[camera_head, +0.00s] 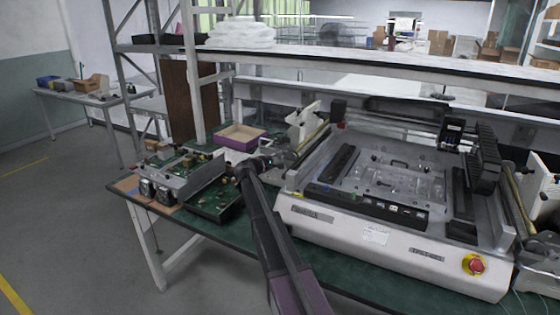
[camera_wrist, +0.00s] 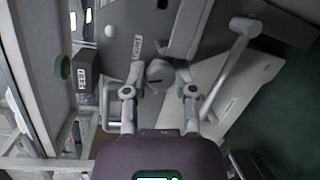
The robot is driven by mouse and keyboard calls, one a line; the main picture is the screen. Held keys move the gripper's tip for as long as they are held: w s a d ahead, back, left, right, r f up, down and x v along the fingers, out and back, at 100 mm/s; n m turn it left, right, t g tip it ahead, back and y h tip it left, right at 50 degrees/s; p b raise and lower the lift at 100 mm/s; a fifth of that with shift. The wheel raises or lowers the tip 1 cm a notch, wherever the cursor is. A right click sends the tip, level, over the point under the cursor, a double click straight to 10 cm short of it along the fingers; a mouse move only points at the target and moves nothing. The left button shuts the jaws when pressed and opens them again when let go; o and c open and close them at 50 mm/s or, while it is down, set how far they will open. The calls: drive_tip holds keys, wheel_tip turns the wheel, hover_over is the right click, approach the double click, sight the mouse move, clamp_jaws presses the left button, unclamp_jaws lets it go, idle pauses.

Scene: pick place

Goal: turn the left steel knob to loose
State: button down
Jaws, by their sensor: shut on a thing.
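The steel knob (camera_wrist: 156,71) is a small grey rounded piece on a grey metal plate (camera_wrist: 178,30) in the wrist view. My gripper (camera_wrist: 158,74) has a finger on each side of it and is shut on it. A small white label (camera_wrist: 137,46) is on the plate just above the knob. Another label (camera_wrist: 81,87) is on a dark block to the left; its lettering is too small to read surely. In the head view my gripper (camera_head: 272,161) is at the left side of the large white machine (camera_head: 330,222); the knob is hidden there.
A green circuit board assembly (camera_head: 215,203) lies left of my arm on the green table (camera_head: 345,268). A purple-sided tray (camera_head: 240,138) stands behind my gripper. A red button (camera_head: 473,265) is on the machine's front right. A bent grey lever (camera_wrist: 232,60) is right of my fingers.

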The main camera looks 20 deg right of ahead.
drive_tip(key=shift+n, duration=0.4)
drive_tip(key=shift+c, duration=2.1)
unclamp_jaws()
